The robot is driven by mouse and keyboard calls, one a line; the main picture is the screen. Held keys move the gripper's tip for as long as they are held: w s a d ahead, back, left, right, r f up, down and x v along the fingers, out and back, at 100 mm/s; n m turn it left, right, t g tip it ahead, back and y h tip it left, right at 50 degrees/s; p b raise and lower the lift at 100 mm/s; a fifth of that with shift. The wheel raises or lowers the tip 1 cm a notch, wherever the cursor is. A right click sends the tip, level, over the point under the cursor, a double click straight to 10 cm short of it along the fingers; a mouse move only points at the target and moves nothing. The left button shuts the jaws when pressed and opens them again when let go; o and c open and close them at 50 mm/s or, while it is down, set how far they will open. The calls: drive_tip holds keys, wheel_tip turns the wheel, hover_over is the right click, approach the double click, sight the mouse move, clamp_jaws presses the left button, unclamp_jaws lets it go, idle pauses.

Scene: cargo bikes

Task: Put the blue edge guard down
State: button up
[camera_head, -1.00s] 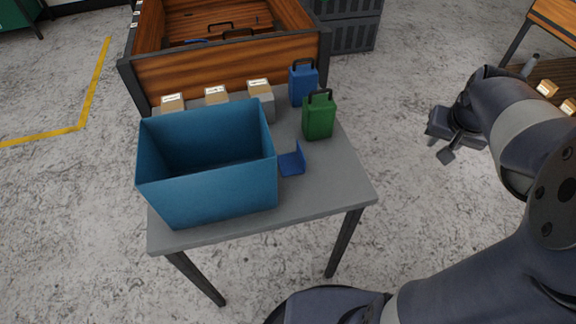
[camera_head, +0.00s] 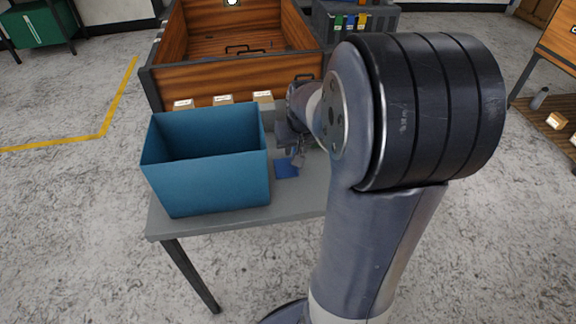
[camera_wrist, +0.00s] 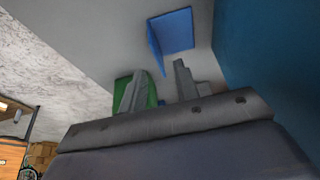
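The blue edge guard (camera_head: 287,169) lies on the grey table (camera_head: 295,197), just right of the large blue bin (camera_head: 210,185). In the wrist view the edge guard (camera_wrist: 178,31) shows one flat face and one upright flange, just beyond my fingertips. My gripper (camera_head: 299,160) is above the table beside the guard. In the wrist view my gripper (camera_wrist: 159,68) has its two fingers apart with nothing held between them. The guard appears apart from the fingers.
The bin wall (camera_wrist: 250,55) stands close on the right in the wrist view. A green canister (camera_wrist: 121,88) is partly hidden behind one finger. Several small boxes (camera_head: 223,100) stand behind the bin. A wooden cargo box (camera_head: 225,77) stands behind the table.

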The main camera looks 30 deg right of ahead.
sight(286, 162)
drive_tip(key=b+x, duration=0.1)
drive_tip(key=x, duration=0.4)
drive_tip(key=shift+c, duration=0.2)
clamp_jaws()
